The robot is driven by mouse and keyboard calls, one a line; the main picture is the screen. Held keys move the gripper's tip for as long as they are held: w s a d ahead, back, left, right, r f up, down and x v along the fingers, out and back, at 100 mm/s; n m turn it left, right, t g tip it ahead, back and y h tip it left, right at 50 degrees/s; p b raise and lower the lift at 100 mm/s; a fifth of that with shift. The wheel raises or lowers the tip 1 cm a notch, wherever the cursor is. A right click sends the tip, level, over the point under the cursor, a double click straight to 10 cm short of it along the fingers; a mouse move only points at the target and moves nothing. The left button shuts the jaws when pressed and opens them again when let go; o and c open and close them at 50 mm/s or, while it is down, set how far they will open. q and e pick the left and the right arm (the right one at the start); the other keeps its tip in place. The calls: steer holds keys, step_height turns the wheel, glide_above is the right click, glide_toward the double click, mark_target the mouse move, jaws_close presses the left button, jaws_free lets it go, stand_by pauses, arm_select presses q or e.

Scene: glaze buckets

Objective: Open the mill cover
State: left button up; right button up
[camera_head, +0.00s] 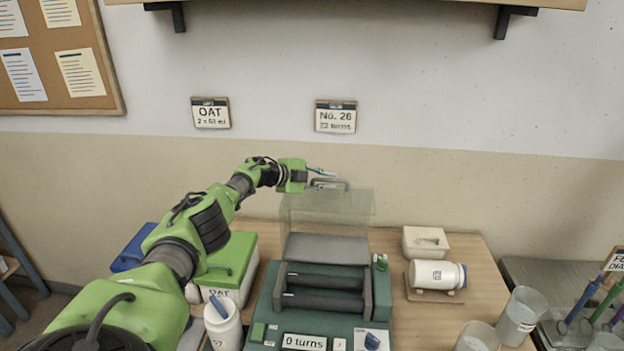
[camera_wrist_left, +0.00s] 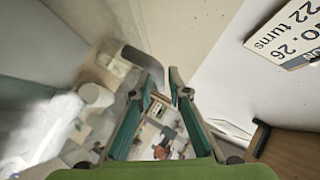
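The mill (camera_head: 325,305) stands on the table in the head view, a green base with two dark rollers. Its clear cover (camera_head: 335,205) stands raised behind the rollers, roughly upright, with a grey handle (camera_head: 343,184) at its top edge. My left gripper (camera_head: 324,178) is at that handle, its fingers pointing right. In the left wrist view its fingers (camera_wrist_left: 162,78) are apart, with a gap between them. A grey curved bar (camera_wrist_left: 140,57), seemingly the handle, shows by the left fingertip; I cannot tell whether it touches. My right gripper is not in view.
A green-lidded box (camera_head: 232,255) labelled OAT and a white jar (camera_head: 222,325) stand left of the mill. A white box (camera_head: 426,242) and a lying white jar (camera_head: 438,274) are to its right. Clear beakers (camera_head: 520,316) stand at the lower right. The wall is behind.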

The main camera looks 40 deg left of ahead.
mark_target(301, 199)
arm_select(q)
steer(key=shift+s+a+r, duration=0.2)
steer(key=shift+s+a, duration=0.1)
steer(key=shift+s, duration=0.3)
steer(key=shift+s+r, duration=0.3)
steer(key=shift+s, duration=0.4)
steer(key=v, duration=0.7)
steer(key=shift+s+a+r, duration=0.15)
steer(key=shift+s, duration=0.05)
steer(key=shift+s+a+r, duration=0.1)
steer(key=shift+s+r, duration=0.2)
steer(key=shift+s, duration=0.25)
